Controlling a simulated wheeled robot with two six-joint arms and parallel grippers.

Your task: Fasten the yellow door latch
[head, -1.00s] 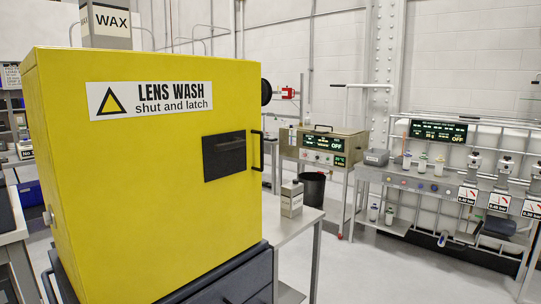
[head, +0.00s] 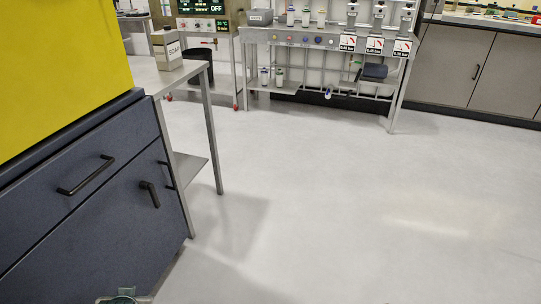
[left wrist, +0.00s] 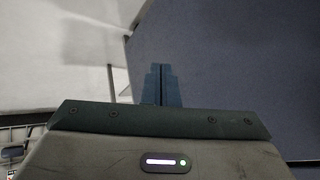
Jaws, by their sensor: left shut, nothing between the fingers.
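The yellow lens wash cabinet (head: 55,65) shows only as a corner at the upper left of the head view. Its sign, window, handle and latch are out of the frame. It rests on a dark blue base cabinet (head: 105,225) with black handles. My left gripper (left wrist: 160,72) is shut and empty in the left wrist view, its blue fingers together. A large plain dark blue-grey surface (left wrist: 240,70) lies beyond the fingers there; I cannot tell the distance. My right gripper is not in view.
A metal side table (head: 172,75) with a soap container (head: 168,50) stands beside the base cabinet. A gauge bench (head: 325,38) and grey cupboards (head: 455,65) stand at the back. The pale floor (head: 340,210) is clear at the middle and right.

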